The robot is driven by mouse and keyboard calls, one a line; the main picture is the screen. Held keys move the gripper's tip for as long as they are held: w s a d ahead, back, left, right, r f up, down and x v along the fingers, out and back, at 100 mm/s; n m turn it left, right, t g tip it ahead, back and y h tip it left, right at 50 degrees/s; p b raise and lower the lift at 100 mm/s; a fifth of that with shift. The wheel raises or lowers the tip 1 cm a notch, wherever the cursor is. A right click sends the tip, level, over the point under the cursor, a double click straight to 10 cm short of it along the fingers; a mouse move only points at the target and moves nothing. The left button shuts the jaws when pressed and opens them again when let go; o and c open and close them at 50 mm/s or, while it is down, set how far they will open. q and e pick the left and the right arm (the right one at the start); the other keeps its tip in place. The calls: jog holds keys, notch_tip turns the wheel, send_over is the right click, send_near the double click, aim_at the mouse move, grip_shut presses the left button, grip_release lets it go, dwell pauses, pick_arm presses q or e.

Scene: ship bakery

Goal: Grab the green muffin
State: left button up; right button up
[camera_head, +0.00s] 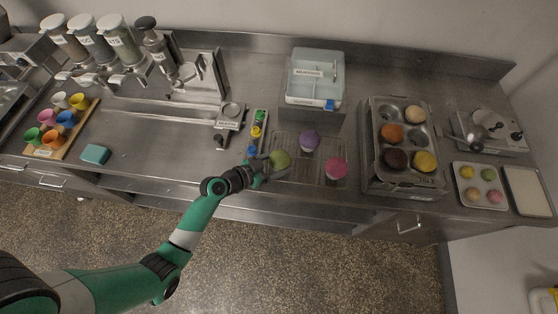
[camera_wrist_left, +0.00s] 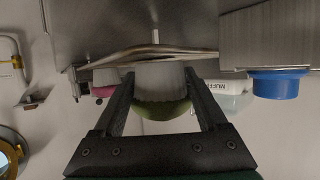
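The green muffin (camera_head: 280,160) sits at the left end of the wire rack (camera_head: 308,172), by the rack's front. My left gripper (camera_head: 275,165) reaches in from the front left, with its fingers on either side of the muffin. In the left wrist view, which looks upside down, the muffin's green top and pale cup (camera_wrist_left: 160,80) show between the two fingers (camera_wrist_left: 160,82). The fingers look apart, with narrow gaps beside the muffin; contact at the tips is hard to judge. My right gripper is in neither view.
A purple muffin (camera_head: 309,140) and a pink muffin (camera_head: 335,168) share the rack. A strip of coloured knobs (camera_head: 256,133) stands close to its left. A muffin tin (camera_head: 405,140) is to the right and a clear bin (camera_head: 315,77) behind.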

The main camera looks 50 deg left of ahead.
aim_at(279, 159)
pick_arm(q)
jog(key=shift+c, duration=0.9)
jog(key=shift+r, duration=0.55)
jog(key=r, duration=0.1)
jog(key=r+p, duration=0.2)
jog(key=shift+s+d+r, duration=0.2)
jog(key=shift+s, duration=0.05)
jog(key=s+d+r+p, duration=0.1)
jog(key=s+d+r, duration=0.1)
jog(key=s, duration=0.1)
jog(key=s+d+r+p, duration=0.1)
jog(key=s+d+r, duration=0.2)
jog(key=s, duration=0.1)
jog(key=s+d+r+p, duration=0.1)
jog(key=s+d+r, duration=0.1)
jog(key=s+r, duration=0.1)
jog(key=shift+s+d+r+p, duration=0.25)
jog(key=shift+s+d+p, duration=0.05)
jog(key=shift+s+d, duration=0.15)
